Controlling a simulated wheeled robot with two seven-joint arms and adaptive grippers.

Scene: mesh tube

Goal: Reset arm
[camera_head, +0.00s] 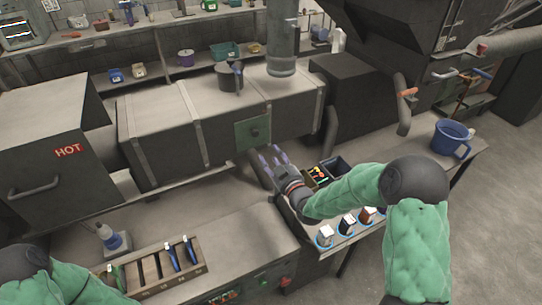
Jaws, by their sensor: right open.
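My right arm comes in from the right in a green padded sleeve. Its gripper (272,157) is open, with purple-tipped fingers pointing up and left. It is above the gap between the bench and the long grey furnace box, below and right of the green hatch (253,129). I see nothing between its fingers. My left arm shows only as a dark joint and green sleeve at the bottom left corner. My left gripper is out of the frame.
A wooden rack (160,273) with blue-handled tools stands on the front bench. Small containers (347,224) and a dark box (335,166) are close to my right forearm. A blue mug (451,139) stands on the right table. A dark pot (230,78) sits on the furnace. A box marked HOT stands left.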

